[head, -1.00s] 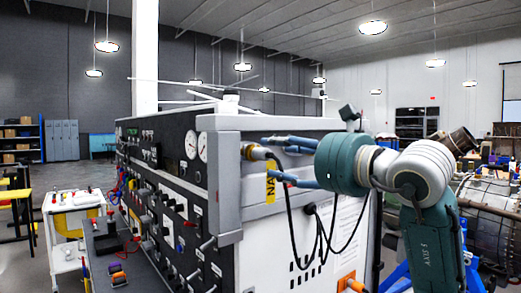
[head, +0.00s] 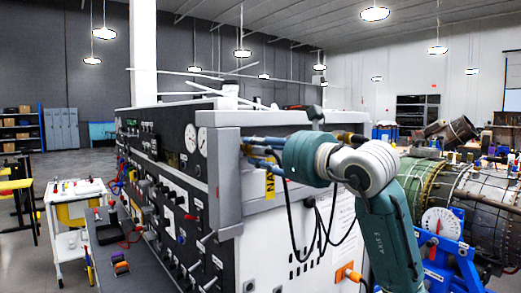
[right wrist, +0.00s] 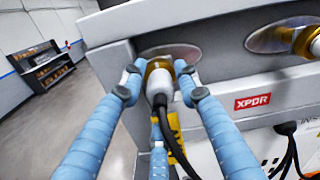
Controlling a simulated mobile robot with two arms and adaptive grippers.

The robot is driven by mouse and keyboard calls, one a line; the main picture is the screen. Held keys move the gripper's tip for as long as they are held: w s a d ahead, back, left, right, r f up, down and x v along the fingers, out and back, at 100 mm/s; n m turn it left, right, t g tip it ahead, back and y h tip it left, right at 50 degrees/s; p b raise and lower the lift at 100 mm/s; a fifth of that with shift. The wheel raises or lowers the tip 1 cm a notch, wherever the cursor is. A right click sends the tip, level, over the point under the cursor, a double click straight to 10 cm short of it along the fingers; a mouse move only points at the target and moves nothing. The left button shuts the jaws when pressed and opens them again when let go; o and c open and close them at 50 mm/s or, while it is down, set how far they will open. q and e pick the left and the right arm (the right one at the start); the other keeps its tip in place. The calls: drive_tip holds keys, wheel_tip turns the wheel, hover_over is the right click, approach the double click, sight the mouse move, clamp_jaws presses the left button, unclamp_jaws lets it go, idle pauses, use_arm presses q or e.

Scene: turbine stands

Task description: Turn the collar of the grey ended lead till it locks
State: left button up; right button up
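The grey ended lead (right wrist: 160,90) has a pale grey end and a black cable, and its brass collar (right wrist: 159,64) sits against a round metal plate on the grey panel. My right gripper (right wrist: 160,70) has blue fingers on both sides of the collar and one below. The side fingertips appear to touch the collar, and the gripper looks shut on it. In the head view my right gripper (head: 249,150) is at the corner of the test stand (head: 228,185) and its fingers mostly hide the connector. My left gripper is not in view.
A second brass connector (right wrist: 306,40) is on the same panel to the right, above a red XPDR label (right wrist: 252,102). Black cables (head: 320,225) hang down the stand's side. A white cart (head: 70,235) stands at the left, a turbine (head: 460,185) at the right.

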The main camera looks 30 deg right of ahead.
drive_tip(key=shift+r, duration=0.2)
drive_tip(key=shift+c, duration=0.3)
drive_tip(key=shift+m, duration=0.3)
drive_tip(key=m+b, duration=0.1)
drive_tip(key=m, duration=0.1)
drive_tip(key=shift+d+r+m, duration=0.1)
drive_tip(key=shift+m, duration=0.3)
drive_tip(key=m+b, duration=0.1)
drive_tip(key=m, duration=0.4)
drive_tip(key=shift+s+d, duration=0.1)
drive_tip(key=m+b, duration=0.1)
drive_tip(key=m, duration=0.4)
drive_tip(key=shift+r, duration=0.1)
drive_tip(key=shift+m+b, duration=0.4)
drive_tip(key=shift+m, duration=1.8)
